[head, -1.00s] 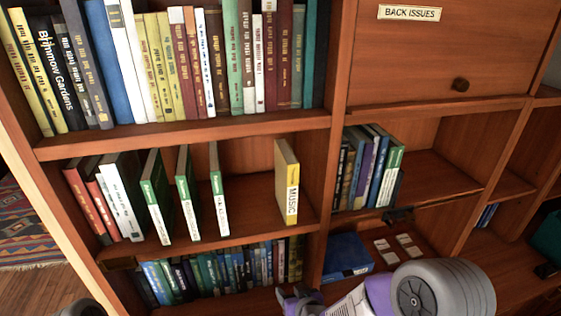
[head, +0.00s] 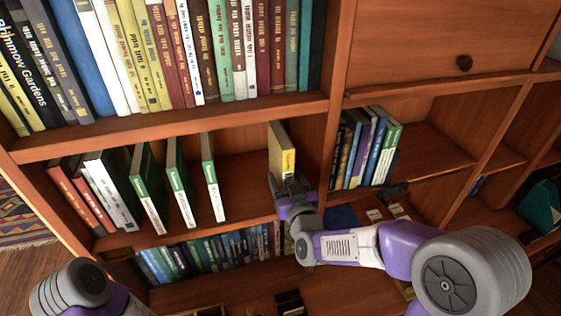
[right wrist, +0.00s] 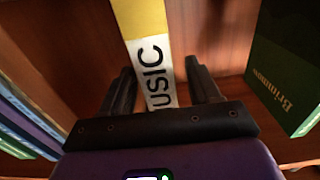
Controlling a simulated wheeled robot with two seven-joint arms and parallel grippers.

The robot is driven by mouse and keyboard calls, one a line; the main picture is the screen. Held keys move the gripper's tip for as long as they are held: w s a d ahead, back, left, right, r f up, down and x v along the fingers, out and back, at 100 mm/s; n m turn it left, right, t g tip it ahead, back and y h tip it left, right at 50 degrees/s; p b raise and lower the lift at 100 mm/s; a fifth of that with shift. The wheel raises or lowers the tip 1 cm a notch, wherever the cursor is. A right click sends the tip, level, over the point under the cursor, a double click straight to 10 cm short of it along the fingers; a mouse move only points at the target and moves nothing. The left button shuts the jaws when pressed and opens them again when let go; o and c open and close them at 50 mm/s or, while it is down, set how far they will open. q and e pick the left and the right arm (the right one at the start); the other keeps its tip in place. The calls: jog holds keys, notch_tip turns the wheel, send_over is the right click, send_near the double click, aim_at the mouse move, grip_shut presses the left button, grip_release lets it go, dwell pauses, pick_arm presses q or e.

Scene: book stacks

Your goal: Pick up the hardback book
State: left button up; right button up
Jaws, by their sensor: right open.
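The hardback book is a yellow book (head: 283,152) with a cream side, standing upright by itself at the right end of the middle shelf. Its yellow and white spine, lettered MUSIC, shows in the right wrist view (right wrist: 146,32). My right gripper (head: 291,187) is at the lower part of the spine. In the right wrist view its two open fingers (right wrist: 160,78) stand either side of the spine, with a visible gap on each side. The gripper hides the book's lower end. My left arm shows at the lower left, but its gripper is out of view.
Green books (head: 180,183) stand to the left, with free shelf between them and the yellow book. An upright divider (head: 337,110) is close on its right. A packed row (head: 215,252) fills the shelf below, and another shelf board (head: 190,122) runs above.

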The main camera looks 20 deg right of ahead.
jog(key=shift+w, duration=1.25)
grip_shut()
